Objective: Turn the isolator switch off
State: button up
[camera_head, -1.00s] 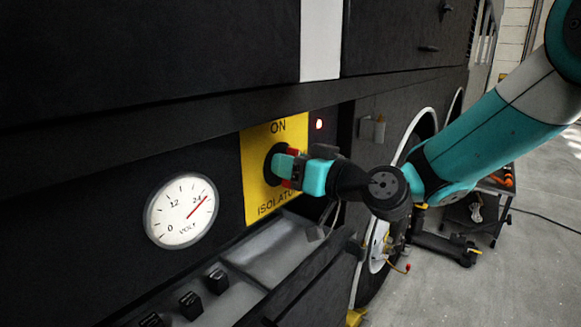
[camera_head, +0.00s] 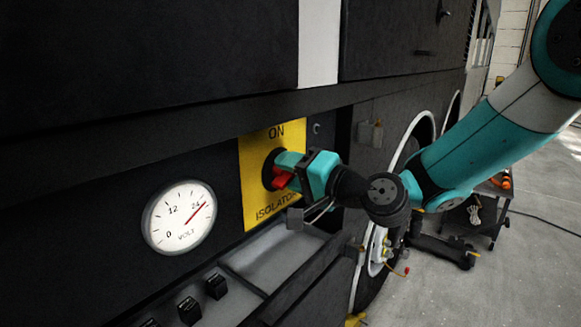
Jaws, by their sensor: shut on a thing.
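The isolator switch has a red handle (camera_head: 282,178) on a dark round base, set on a yellow plate (camera_head: 256,209) marked ON at the top and ISOLATOR at the bottom. My gripper (camera_head: 283,170) is shut on the red handle, which is partly hidden by the fingers. The handle's exact angle is hard to tell. The small round lamp (camera_head: 317,128) right of the plate is dark. The volt gauge (camera_head: 180,217) to the left has its red needle near 24.
A shallow tray (camera_head: 275,258) lies below the plate, with several black knobs (camera_head: 190,309) at its lower left. A dark ledge overhangs the panel. A wheel (camera_head: 380,250) and a low trolley stand to the right on open floor.

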jog(key=shift+f+m+p, duration=0.15)
jog(key=shift+m+p, duration=0.55)
jog(key=shift+m, duration=1.5)
jog(key=o, duration=0.8)
jog(key=shift+o, duration=0.2)
